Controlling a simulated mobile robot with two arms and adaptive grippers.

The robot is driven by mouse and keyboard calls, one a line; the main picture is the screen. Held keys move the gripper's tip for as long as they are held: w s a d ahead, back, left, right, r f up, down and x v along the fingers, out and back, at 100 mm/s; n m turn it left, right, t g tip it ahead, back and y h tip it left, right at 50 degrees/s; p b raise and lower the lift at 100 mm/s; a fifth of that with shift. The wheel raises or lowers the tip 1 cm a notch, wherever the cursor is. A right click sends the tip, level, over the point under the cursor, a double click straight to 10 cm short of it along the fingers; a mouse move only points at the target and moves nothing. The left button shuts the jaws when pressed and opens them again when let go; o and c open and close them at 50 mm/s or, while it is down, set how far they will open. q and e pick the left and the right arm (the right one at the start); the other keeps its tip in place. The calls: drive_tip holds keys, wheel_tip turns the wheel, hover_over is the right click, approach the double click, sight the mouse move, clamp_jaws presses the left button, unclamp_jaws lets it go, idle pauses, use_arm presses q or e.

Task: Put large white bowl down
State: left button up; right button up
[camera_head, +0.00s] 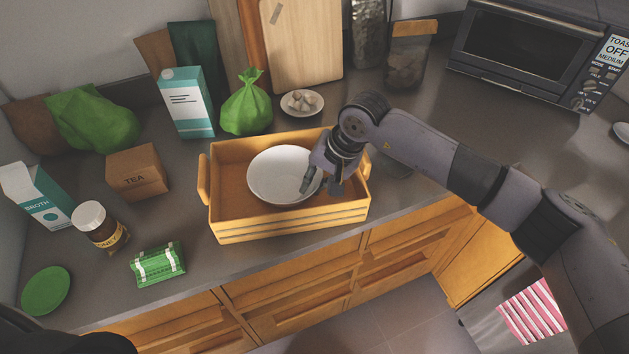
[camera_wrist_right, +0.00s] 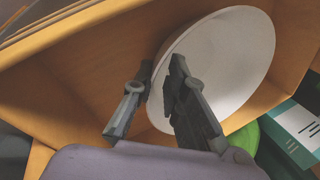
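The large white bowl (camera_head: 279,175) is inside a wooden crate (camera_head: 228,204) on the counter, with its open side up. In the right wrist view the bowl (camera_wrist_right: 235,60) fills the upper right, inside the crate's walls (camera_wrist_right: 100,70). My right gripper (camera_head: 322,184) is at the bowl's right rim, one finger over the inside and the other outside it. In the right wrist view the fingers (camera_wrist_right: 162,70) stand apart with the rim between them. Contact with the rim cannot be made out. My left gripper is not in view.
Left of the crate are a tea box (camera_head: 137,173), a honey jar (camera_head: 99,226), a green packet (camera_head: 158,263) and a green plate (camera_head: 46,290). Behind it are a carton (camera_head: 187,103), a green bag (camera_head: 246,104) and a small dish (camera_head: 302,103). A toaster oven (camera_head: 530,45) stands back right.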

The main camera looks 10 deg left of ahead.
drive_tip(key=shift+o, duration=1)
drive_tip(key=shift+r+p, duration=0.2)
drive_tip(key=shift+p, duration=0.1)
drive_tip(key=shift+d+r+b, duration=0.15)
drive_tip(key=shift+r+b, duration=0.15)
drive_tip(key=b+v, duration=0.2)
drive_tip(key=v, duration=0.9)
drive_tip(key=shift+b, duration=0.4)
drive_tip(key=shift+r, duration=0.1)
